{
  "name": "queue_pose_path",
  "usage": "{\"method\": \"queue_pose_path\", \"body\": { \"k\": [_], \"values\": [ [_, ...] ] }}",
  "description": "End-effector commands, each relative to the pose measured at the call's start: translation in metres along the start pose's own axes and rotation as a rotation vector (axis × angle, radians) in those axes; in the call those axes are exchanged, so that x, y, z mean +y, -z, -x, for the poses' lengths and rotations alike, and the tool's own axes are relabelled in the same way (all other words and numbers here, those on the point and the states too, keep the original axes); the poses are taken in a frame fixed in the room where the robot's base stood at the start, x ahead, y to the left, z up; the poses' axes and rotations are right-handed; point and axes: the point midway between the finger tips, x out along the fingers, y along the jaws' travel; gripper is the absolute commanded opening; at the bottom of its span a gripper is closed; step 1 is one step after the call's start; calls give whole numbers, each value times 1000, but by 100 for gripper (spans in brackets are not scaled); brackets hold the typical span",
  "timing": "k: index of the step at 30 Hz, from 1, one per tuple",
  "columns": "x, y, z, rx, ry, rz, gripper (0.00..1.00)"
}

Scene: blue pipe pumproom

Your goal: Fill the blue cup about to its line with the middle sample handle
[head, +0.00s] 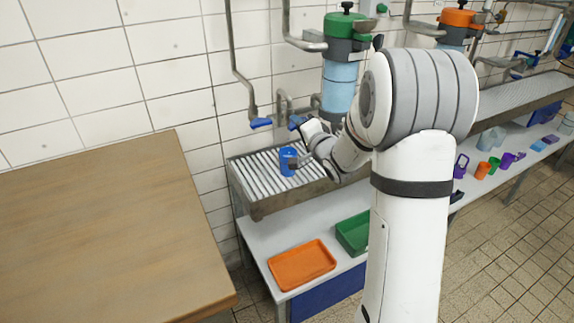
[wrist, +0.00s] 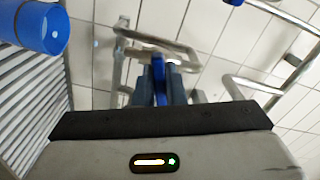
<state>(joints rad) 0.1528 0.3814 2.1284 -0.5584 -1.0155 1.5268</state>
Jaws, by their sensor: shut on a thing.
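The blue cup (head: 287,161) stands on the slatted drain tray, below the pipes and to the left of my gripper. It also shows in the wrist view (wrist: 40,27), cut off at the upper left edge; its line and fill level cannot be made out. My gripper (wrist: 165,92) is shut on a blue sample handle (wrist: 158,72), which shows between its dark fingers below a bent pipe. In the head view a blue handle (head: 296,121) shows beside my gripper, and another blue handle (head: 260,123) is farther left. No stream of liquid is discernible.
The slatted drain tray (head: 243,187) sits above a shelf with an orange tray (head: 301,263) and a green tray (head: 352,232). A wooden table (head: 100,235) fills the left. Coloured cups (head: 482,170) stand on the right shelf. Pipes run close around my gripper.

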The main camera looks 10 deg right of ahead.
Motion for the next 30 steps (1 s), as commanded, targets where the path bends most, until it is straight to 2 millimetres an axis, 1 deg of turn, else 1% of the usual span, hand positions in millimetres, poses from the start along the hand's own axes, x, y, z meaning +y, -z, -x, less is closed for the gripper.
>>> {"method": "queue_pose_path", "body": {
  "k": [5, 8, 9, 12, 15, 18, 23, 24, 30],
  "values": [
    [-1, 0, 0, 0, -1, -12, 0],
    [-4, 2, 0, 0, -2, -102, 0],
    [-5, 2, 0, 0, -2, -159, 0],
    [-4, 2, 0, 0, -3, -294, 0],
    [-2, 1, 0, 0, -2, -388, 0],
    [-1, 0, 0, 0, -1, -424, 0],
    [0, 0, 0, 0, 0, -425, 0],
    [0, 0, 0, 0, 0, -425, 14],
    [0, 0, 0, 0, 0, -423, 30]
  ]
}}
